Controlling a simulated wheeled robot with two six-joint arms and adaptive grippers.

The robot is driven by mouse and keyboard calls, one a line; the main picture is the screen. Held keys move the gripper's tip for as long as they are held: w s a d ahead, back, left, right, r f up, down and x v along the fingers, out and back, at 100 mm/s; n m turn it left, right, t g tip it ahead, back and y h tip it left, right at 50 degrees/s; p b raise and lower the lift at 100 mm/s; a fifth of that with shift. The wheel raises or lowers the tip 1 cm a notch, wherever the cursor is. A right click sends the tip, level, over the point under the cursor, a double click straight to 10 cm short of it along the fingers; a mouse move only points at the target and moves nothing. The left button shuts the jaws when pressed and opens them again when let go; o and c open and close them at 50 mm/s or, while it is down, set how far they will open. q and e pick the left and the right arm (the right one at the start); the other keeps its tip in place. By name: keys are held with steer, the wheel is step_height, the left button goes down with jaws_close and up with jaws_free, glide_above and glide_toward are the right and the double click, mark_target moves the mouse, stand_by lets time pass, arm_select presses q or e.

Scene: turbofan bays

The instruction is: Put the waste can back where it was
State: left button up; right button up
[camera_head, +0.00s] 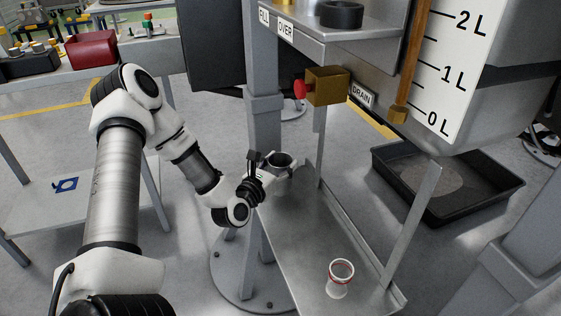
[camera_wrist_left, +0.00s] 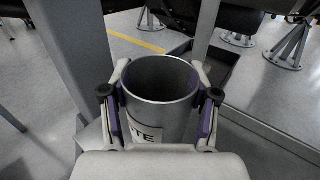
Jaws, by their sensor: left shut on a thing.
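The waste can (camera_head: 283,162) is an open-topped metal cylinder at the back end of the grey metal shelf. In the left wrist view the can (camera_wrist_left: 160,82) is upright, looks empty, and shows a white label ending in "TE". My left gripper (camera_head: 268,163) is shut on the can, with one finger on each side of it; the fingers also show in the left wrist view (camera_wrist_left: 160,100). The can's base is hidden, so I cannot tell whether it touches the shelf. My right gripper is in neither view.
A small white cup with a red band (camera_head: 338,284) stands near the shelf's front end. The shelf (camera_head: 305,232) is bare between cup and can. A grey post (camera_head: 265,110) rises beside the can. A brass drain valve (camera_head: 327,86) with a red knob hangs above. A black tray (camera_head: 490,190) lies right.

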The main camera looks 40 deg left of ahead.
mark_target(280, 162)
arm_select(q)
steer(key=w+a, duration=0.3)
steer(key=shift+w+a+f, duration=0.3)
steer(key=shift+w, duration=0.05)
steer(key=shift+w+a+f, duration=0.1)
steer(key=shift+w+f, duration=0.05)
steer(key=shift+f, duration=0.15)
step_height(280, 162, down, 3)
steer(key=shift+r+b, duration=0.1)
steer(key=shift+b, duration=0.45)
steer(key=o, duration=1.4)
steer(key=shift+f, duration=0.2)
